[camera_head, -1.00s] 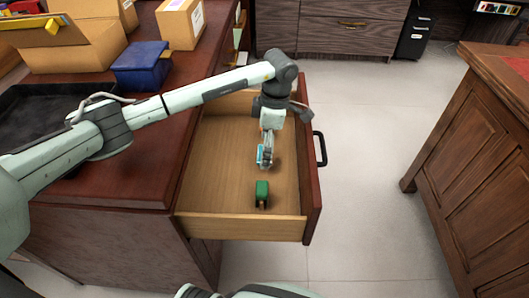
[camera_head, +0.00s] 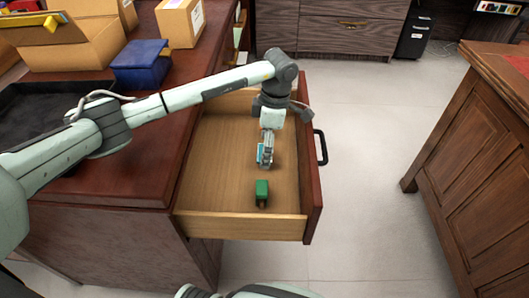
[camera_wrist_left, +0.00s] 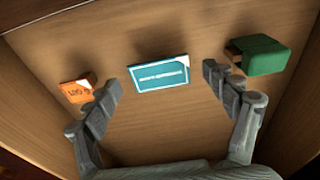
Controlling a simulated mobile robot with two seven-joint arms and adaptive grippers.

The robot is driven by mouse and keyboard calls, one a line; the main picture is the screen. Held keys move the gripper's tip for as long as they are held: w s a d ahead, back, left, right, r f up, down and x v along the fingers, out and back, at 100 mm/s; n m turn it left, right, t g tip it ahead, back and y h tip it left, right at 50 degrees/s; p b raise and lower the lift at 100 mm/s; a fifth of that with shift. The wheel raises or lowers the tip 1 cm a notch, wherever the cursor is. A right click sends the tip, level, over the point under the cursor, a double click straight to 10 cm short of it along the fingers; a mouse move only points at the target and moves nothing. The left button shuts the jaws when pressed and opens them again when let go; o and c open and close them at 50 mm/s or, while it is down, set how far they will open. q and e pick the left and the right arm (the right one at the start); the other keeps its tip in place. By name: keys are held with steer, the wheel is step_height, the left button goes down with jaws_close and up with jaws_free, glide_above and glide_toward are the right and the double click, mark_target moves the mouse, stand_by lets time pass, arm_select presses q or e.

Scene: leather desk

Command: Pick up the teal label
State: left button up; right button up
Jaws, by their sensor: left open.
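The teal label (camera_wrist_left: 159,73), a flat rectangular card with white marking, lies on the floor of the open wooden drawer (camera_head: 222,165). It also shows in the head view (camera_head: 262,153), partly covered by my left gripper (camera_head: 266,160). My left gripper is over the drawer, pointing down. In the wrist view its fingers (camera_wrist_left: 160,80) are spread wide, with the label between and just beyond the fingertips; nothing is held. My right gripper is not in view.
A green block-like item (camera_head: 262,192) lies near the drawer's front-side wall, right of the label in the wrist view. An orange tag (camera_wrist_left: 77,89) lies left of it. Drawer walls surround the space. A blue box (camera_head: 140,64) and cardboard boxes (camera_head: 181,23) stand on the desk.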

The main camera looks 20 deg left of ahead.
arm_select(q)
steer(key=c, duration=0.8)
steer(key=shift+r, duration=0.1)
